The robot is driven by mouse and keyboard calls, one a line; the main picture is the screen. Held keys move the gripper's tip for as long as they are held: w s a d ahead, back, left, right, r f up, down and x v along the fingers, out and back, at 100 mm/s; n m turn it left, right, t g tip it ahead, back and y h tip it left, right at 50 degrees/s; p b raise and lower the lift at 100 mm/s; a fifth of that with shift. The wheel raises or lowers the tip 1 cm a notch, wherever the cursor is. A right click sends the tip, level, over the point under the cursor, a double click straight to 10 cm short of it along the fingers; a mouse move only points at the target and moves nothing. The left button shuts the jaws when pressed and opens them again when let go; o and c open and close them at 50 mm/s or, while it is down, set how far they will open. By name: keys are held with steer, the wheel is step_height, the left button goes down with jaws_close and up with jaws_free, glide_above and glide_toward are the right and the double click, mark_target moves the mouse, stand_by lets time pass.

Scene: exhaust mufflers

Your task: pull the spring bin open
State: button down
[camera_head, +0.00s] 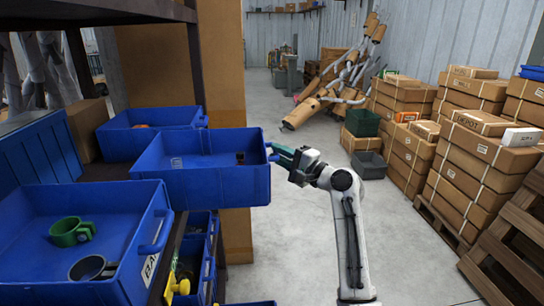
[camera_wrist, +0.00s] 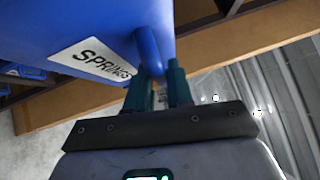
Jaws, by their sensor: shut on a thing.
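The spring bin (camera_head: 215,187) is a blue open-topped bin on the shelf at the left in the head view. It juts out to the right past the bin behind it, and a small dark part shows inside. In the wrist view its blue front (camera_wrist: 70,25) carries a white label (camera_wrist: 92,60) reading SPRINGS. My gripper (camera_head: 276,153) is at the bin's right end, with green fingers shut on its blue handle (camera_wrist: 153,45). The fingers also show in the wrist view (camera_wrist: 161,84). The bin's far left end is partly hidden.
A blue bin (camera_head: 135,248) with a green cup-like part (camera_head: 70,231) stands in front, another blue bin (camera_head: 150,145) behind. More bins sit below. A dark shelf post (camera_head: 195,65) rises behind the spring bin. Stacked cartons (camera_head: 485,160) line the right; the grey floor (camera_head: 300,240) between is clear.

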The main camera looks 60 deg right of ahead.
steer(key=shift+f, duration=0.1)
steer(key=c, duration=1.1)
jaws_free()
steer(key=s+a+f+b, duration=0.1)
steer(key=s, duration=0.9)
steer(key=shift+s+a+f+b, duration=0.2)
steer(key=shift+s+b, duration=0.15)
